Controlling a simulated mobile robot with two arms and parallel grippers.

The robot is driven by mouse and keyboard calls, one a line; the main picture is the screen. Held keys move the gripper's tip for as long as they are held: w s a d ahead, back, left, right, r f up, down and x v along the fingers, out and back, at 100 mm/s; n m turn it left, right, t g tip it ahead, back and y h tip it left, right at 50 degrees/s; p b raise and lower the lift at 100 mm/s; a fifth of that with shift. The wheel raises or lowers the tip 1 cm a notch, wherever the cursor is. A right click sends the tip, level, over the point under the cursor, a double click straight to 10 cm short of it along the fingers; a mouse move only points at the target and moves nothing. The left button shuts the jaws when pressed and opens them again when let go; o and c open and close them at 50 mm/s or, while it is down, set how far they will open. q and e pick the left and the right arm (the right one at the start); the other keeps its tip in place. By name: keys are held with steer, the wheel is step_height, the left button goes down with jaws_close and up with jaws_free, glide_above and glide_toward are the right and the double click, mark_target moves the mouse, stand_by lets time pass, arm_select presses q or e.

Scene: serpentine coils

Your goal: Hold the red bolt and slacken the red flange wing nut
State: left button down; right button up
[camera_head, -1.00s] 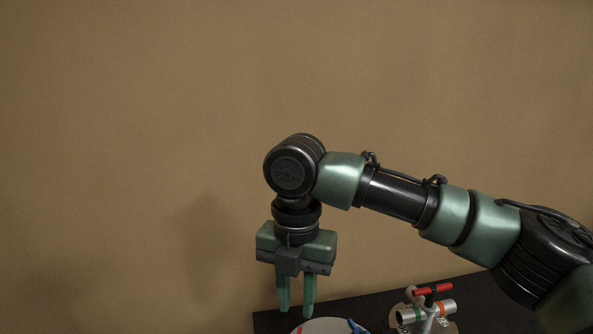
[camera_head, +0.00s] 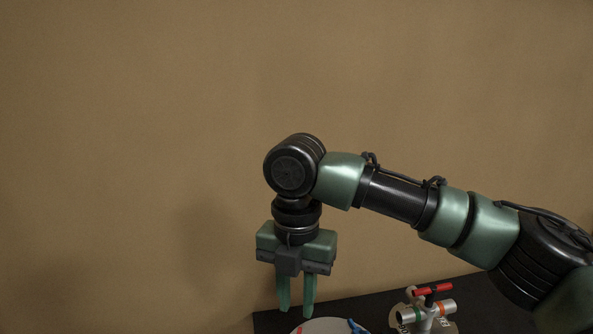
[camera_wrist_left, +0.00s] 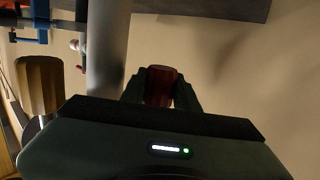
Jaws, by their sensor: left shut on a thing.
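In the left wrist view, my left gripper (camera_wrist_left: 160,92) is shut on a dark red piece with a faceted end, which looks like the red bolt (camera_wrist_left: 160,82). The fingers press it from both sides, and its lower part is hidden behind the gripper body. I cannot make out the red flange wing nut in either view. In the head view, my right gripper (camera_head: 296,310) points straight down with a gap between its fingers and nothing between them. My left gripper is outside the head view.
In the head view a pale round plate (camera_head: 322,326) with a blue piece lies below my right gripper. A metal fitting with a red T-handle (camera_head: 433,290) stands to the right on the dark table (camera_head: 470,295). In the left wrist view a grey pipe (camera_wrist_left: 107,45) runs beside my left gripper.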

stand_by(0.3)
steer(key=shift+f, duration=3.5)
jaws_close()
